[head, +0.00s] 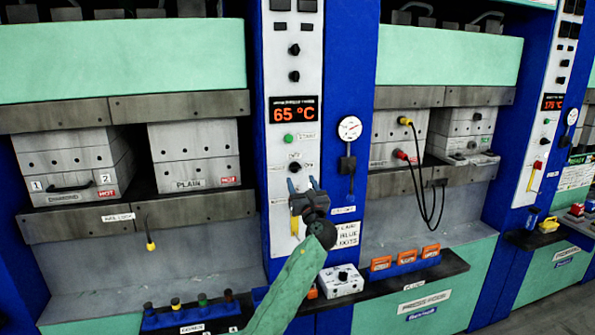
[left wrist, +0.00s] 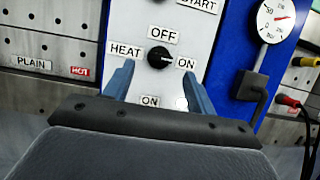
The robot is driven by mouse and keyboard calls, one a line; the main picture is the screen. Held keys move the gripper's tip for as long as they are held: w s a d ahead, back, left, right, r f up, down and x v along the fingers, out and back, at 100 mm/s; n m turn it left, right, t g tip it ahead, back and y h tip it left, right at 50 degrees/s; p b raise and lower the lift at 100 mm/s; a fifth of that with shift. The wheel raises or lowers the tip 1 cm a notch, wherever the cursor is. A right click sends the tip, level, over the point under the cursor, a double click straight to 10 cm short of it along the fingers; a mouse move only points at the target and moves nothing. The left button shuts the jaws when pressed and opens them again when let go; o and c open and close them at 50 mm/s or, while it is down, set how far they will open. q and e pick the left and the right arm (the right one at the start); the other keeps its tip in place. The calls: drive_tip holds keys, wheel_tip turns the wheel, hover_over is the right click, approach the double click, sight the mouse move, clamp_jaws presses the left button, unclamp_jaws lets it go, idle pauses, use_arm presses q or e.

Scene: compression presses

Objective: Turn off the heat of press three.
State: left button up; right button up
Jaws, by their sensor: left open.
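The black heat knob (head: 294,167) sits on the white control panel (head: 277,140) below a red 65 °C display (head: 294,110). In the left wrist view the knob (left wrist: 160,57) lies between the HEAT label on its left and an ON label on its right, under an OFF label. Its pale mark points right, towards ON. My left gripper (head: 302,182) is open in front of the panel, just below the knob. In the left wrist view its two blue fingers (left wrist: 158,72) stand on either side of the knob's lower area, apparently not touching it. My right gripper is not in view.
A pressure gauge (head: 349,128) and a black fitting with a cable are on the blue post right of the panel. Hot press blocks (head: 195,155) stand to the left. Another panel reads about 175 °C (head: 552,102).

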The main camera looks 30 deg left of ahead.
sight(297, 171)
use_arm(q)
drive_tip(key=p+x, duration=0.1)
drive_tip(key=x, duration=0.3)
drive_tip(key=shift+r+p, duration=0.1)
drive_tip(key=shift+p, duration=0.2)
drive_tip(key=shift+w+a, duration=0.4)
drive_tip(key=shift+a, duration=0.05)
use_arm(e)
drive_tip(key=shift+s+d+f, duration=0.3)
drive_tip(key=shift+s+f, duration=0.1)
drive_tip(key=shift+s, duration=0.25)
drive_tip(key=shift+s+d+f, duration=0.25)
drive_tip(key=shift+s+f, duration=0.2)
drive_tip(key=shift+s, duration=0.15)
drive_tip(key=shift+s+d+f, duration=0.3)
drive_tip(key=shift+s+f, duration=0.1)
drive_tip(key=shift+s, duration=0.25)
use_arm(q)
drive_tip(key=shift+c, duration=0.5)
drive_tip(key=c, duration=0.9)
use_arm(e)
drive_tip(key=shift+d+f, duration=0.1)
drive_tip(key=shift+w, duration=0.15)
